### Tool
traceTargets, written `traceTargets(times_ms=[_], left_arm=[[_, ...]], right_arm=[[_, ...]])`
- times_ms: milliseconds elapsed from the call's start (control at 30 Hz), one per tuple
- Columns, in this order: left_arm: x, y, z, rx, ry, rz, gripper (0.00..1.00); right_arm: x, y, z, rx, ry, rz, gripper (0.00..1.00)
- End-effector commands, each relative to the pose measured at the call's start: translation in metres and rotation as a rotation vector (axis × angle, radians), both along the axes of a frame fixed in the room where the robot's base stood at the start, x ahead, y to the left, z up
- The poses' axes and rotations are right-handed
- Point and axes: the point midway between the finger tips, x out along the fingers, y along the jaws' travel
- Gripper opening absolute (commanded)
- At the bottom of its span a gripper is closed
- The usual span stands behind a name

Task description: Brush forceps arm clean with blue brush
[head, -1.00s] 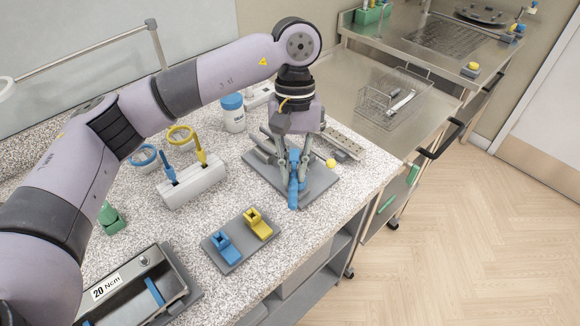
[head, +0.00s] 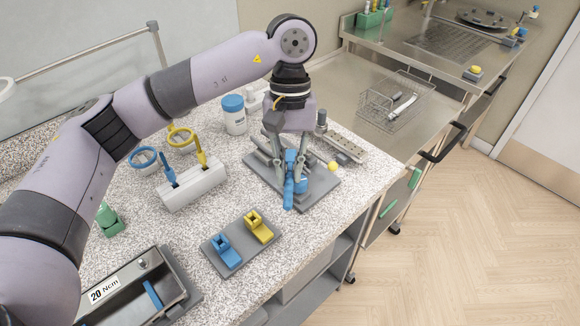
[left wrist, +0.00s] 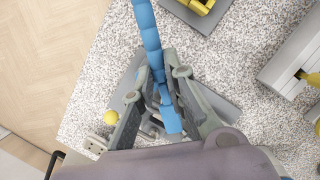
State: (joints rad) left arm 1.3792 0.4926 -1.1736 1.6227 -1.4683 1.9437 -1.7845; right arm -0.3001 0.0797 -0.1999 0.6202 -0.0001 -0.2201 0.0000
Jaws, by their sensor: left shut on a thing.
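My left gripper (head: 289,172) is over a grey plate on the speckled counter, shut on a long blue ridged piece, which looks like the blue brush (head: 288,196). In the left wrist view the brush (left wrist: 151,38) runs between the fingers, out past the tips to the top edge. In the head view its lower end is close over the plate (head: 319,193); I cannot tell if it touches. A smaller blue part (head: 301,185) shows just right of it. The forceps arm cannot be clearly made out; the gripper hides much of the plate. My right gripper is not in view.
A white holder (head: 194,190) with blue and yellow handles stands left. A grey pad (head: 228,259) bears blue and yellow blocks. A yellow ball (head: 331,166) is close right of the gripper. A wire basket (head: 372,113) sits on the steel surface behind. A tray (head: 115,291) is front left.

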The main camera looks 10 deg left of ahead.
Motion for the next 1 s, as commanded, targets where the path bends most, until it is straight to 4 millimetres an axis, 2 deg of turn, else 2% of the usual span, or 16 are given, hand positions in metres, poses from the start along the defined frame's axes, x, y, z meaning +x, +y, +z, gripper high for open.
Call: traceTargets(times_ms=[600,1000], left_arm=[[0.0,0.0,0.063,0.0,-0.001,0.0,0.0],[0.0,0.0,0.065,0.0,0.0,0.0,0.0]], right_arm=[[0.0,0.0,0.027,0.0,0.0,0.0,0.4],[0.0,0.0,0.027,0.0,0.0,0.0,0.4]])
